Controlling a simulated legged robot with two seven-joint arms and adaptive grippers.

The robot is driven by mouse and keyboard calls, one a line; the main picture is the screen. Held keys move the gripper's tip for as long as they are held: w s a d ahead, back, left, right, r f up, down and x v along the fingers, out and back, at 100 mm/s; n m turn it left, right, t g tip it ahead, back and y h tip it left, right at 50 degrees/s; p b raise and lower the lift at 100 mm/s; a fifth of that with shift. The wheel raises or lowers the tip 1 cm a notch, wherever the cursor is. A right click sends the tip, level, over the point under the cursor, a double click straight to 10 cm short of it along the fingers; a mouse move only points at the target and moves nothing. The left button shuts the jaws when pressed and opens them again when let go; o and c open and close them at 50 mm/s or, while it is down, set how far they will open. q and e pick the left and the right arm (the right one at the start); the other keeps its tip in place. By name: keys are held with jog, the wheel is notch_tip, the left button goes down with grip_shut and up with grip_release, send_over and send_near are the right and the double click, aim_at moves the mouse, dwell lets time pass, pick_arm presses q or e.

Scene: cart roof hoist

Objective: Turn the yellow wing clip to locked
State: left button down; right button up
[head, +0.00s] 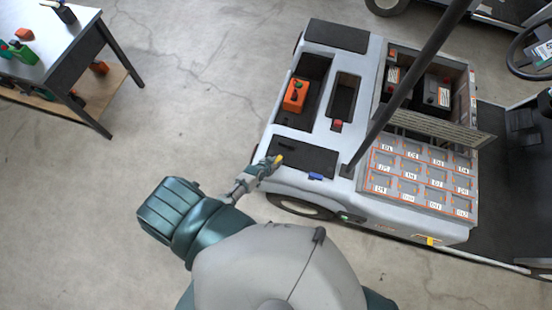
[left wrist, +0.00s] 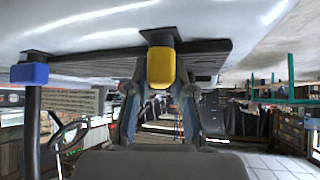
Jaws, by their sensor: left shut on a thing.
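The yellow wing clip (head: 278,160) sits at the left edge of the dark panel (head: 305,158) on the white cart. My left gripper (head: 270,166) is at the clip, its fingers reaching it from the lower left. In the left wrist view the clip (left wrist: 161,68) hangs below a dark mount, between the two fingers of my left gripper (left wrist: 160,100), which is shut on it. A blue clip (head: 315,176) is on the panel's near edge; it also shows in the left wrist view (left wrist: 30,73). My right gripper is in neither view.
A dark post (head: 400,85) rises from the cart beside the labelled compartments (head: 420,180). An orange box with a green knob (head: 295,95) sits in a cart recess. A table (head: 45,45) stands at the upper left. The floor between is clear.

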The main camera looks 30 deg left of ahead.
pick_arm(q)
jog(key=n, duration=0.1)
jog(key=n+y+p, duration=0.1)
jog(key=y+p, duration=0.1)
jog(key=shift+w+r+n, duration=0.25)
jog(key=shift+n, duration=0.15)
jog(key=shift+a+n+y+p, duration=0.15)
jog(key=shift+n+y+p, duration=0.25)
jog(key=shift+n+y, duration=0.1)
jog(key=c, duration=1)
grip_release()
jog(key=shift+f, duration=0.15)
jog(key=shift+s, duration=0.15)
jog(key=shift+s, duration=0.15)
jog(key=v, duration=1.1)
jog(key=shift+r, duration=0.4)
